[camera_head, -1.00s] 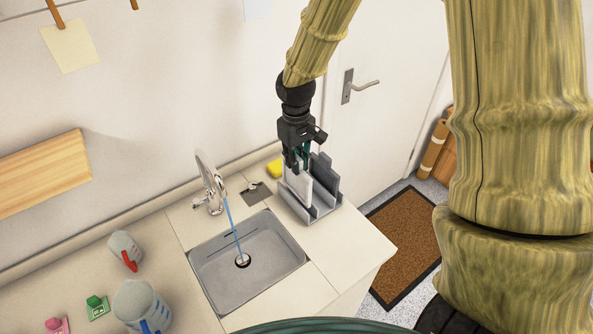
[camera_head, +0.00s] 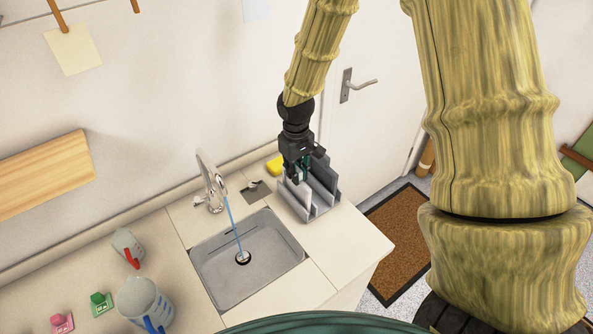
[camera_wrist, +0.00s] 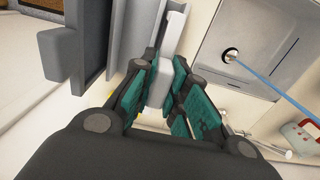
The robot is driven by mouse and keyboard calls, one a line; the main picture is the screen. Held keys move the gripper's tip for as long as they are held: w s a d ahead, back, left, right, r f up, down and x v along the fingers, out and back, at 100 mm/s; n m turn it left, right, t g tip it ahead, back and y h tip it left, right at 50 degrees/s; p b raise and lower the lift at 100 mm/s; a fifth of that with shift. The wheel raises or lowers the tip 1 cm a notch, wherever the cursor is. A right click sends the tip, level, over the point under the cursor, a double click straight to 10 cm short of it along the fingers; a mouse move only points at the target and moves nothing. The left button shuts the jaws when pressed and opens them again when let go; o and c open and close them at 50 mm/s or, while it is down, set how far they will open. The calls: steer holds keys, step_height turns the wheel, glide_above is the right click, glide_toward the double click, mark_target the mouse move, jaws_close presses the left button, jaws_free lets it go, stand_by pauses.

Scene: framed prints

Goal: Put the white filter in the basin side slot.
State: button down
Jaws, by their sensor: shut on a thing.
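The white filter (camera_head: 297,197) is a thin upright panel at the left side of the grey rack, right of the sink. My gripper (camera_head: 297,178) is over its top edge. In the wrist view my gripper (camera_wrist: 160,85) has its teal-padded fingers shut on the pale top of the filter (camera_wrist: 159,68). The filter's lower part is hidden by the rack. The metal basin (camera_head: 215,284) is left of the rack. A thin dark slot (camera_head: 243,234) shows near its back edge.
The grey rack (camera_head: 318,212) also holds a darker grey panel (camera_head: 325,173). A tap (camera_head: 210,182) runs a blue stream into the basin. A yellow sponge (camera_head: 274,166) is behind the rack.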

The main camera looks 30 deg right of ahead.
steer(key=c, duration=1.4)
jaws_free()
steer(key=shift+r, duration=0.15)
steer(key=shift+r+b, duration=1.8)
steer(key=shift+r, duration=4.15)
